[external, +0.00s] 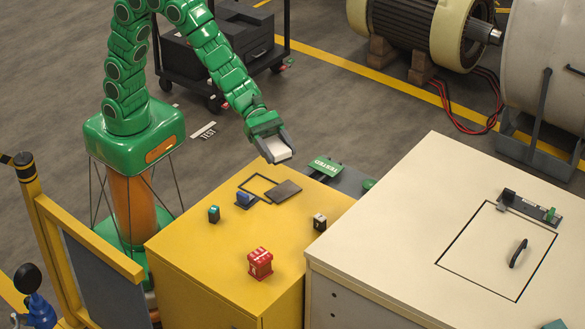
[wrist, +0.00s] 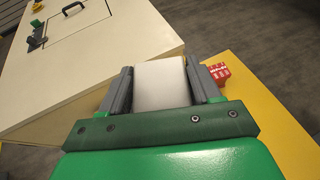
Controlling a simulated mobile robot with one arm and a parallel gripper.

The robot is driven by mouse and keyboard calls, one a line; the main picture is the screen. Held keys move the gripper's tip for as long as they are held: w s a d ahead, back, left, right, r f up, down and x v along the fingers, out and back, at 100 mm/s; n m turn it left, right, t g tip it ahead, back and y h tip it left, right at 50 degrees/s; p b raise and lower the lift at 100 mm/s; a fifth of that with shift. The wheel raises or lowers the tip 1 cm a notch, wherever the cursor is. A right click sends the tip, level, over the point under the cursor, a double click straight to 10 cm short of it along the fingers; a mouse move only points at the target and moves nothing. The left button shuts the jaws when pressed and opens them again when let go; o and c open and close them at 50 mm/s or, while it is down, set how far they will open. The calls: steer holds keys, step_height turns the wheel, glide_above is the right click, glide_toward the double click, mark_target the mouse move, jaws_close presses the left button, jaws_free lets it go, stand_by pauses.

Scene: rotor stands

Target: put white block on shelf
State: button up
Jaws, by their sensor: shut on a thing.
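A white block (external: 279,150) is held between the two grey fingers of my gripper (external: 278,157), above the far part of the yellow cabinet top (external: 205,250). The block also shows in the wrist view (wrist: 162,86), with a finger against each side. I see air between the block and the cabinet top in the external view. No surface is clearly marked as the shelf. A lower grey surface (external: 348,181) with a green "TESTED" sign (external: 325,166) lies beyond the yellow cabinet.
On the yellow top are a red box (external: 260,263), a green-and-dark block (external: 214,214), a blue block (external: 243,199), a black-and-white block (external: 319,222), a dark plate (external: 283,191) and a black outlined square. A taller cream cabinet (external: 400,230) stands at right.

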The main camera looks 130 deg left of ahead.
steer(key=w+a+f+m+g+h, duration=0.2)
steer(key=w+a+f+m+h, duration=0.15)
steer(key=a+f, duration=0.95)
steer(key=s+a+f+m+g+h, duration=0.1)
steer(key=s+a+f, duration=0.2)
steer(key=a+f, duration=0.4)
steer(key=s+a+f+m+g+h, duration=0.1)
steer(key=s+a+f+m, duration=0.2)
steer(key=a, duration=0.6)
steer(key=shift+w+a+f+n+t+y, duration=0.1)
steer(key=shift+a+f+n, duration=0.35)
steer(key=shift+f, duration=2.65)
steer(key=shift+w+a+f+n+t+y, duration=0.15)
steer(key=shift+a+f+n, duration=0.25)
steer(key=shift+f, duration=2.65)
steer(key=shift+w+a+f+n+t+y, duration=0.1)
steer(key=shift+a+f+n, duration=0.35)
steer(key=shift+f, duration=2.65)
steer(key=shift+a+f, duration=0.1)
steer(key=shift+f, duration=0.5)
steer(key=o, duration=1.2)
steer(key=shift+o, duration=0.2)
steer(key=shift+a, duration=0.1)
